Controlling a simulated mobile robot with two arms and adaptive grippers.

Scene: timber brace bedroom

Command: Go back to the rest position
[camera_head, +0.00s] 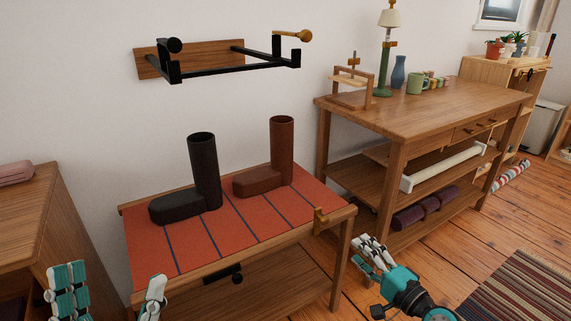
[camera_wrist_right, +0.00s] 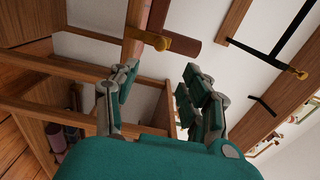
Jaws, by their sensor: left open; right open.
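My left gripper (camera_head: 110,292) is at the bottom left of the head view, its teal and white fingers spread apart with nothing seen between them. My right gripper (camera_head: 366,262) is in front of the low bench's right end, low beside its leg. In the right wrist view its fingers (camera_wrist_right: 158,92) are apart and empty, with the bench frame and wall beyond. Both hands are clear of the boots. A black boot (camera_head: 205,172) and a brown boot (camera_head: 281,150) stand upright on the bench's orange striped mat (camera_head: 260,218).
A black wall rack (camera_head: 225,70) with a gold knob hangs above the bench. A brass hook (camera_head: 320,218) sits on the bench's right edge. A wooden worktable (camera_head: 440,105) stands to the right, a cabinet (camera_head: 25,215) to the left. Wooden floor and a striped rug (camera_head: 520,290) lie at right.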

